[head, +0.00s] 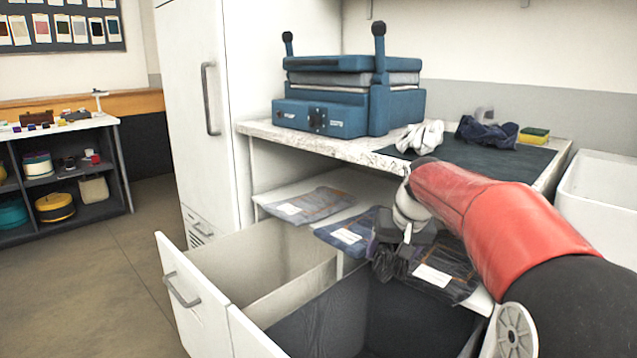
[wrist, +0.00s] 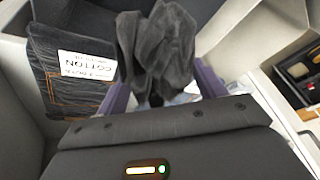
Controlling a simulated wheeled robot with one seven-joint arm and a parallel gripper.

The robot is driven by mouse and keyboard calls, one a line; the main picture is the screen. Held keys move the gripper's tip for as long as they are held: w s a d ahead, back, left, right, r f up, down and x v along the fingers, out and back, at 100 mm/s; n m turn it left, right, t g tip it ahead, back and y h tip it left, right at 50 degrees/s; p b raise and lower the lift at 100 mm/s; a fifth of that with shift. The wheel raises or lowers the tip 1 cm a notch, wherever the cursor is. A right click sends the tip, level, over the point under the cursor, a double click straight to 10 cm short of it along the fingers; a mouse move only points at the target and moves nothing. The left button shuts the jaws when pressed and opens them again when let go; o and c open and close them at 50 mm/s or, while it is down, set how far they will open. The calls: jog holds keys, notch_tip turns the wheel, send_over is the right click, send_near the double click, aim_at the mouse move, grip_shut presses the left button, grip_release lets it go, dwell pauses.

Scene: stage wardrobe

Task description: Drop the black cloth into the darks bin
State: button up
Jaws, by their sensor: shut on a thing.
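The black cloth (head: 388,266) hangs crumpled from my gripper (head: 390,250) in the head view. In the wrist view the cloth (wrist: 158,45) is bunched between the two purple fingers, which are shut on it. The dark-lined bin (head: 320,318), which I take as the darks bin, is the right compartment of the pulled-out drawer. My gripper and the cloth are above its back part, close to the shelf edge. The bin's right side is partly hidden by my arm.
A light-lined bin (head: 270,265) adjoins on the left. Folded garments with white labels, such as the grey-blue one (head: 300,203), lie on the low shelf behind. The counter above holds a blue machine (head: 345,100), a white cloth (head: 420,137), a dark blue cloth (head: 487,133) and a sponge (head: 534,135).

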notch_tip(320, 180, down, 2)
jog(key=shift+f+b, duration=0.25)
jog(key=shift+b, duration=0.4)
jog(key=o, duration=1)
jog(key=p+v, duration=0.1)
jog(key=v, duration=0.6)
jog(key=shift+r, duration=0.25)
jog(key=shift+s+d+r, duration=0.1)
jog(key=shift+s+r, duration=0.1)
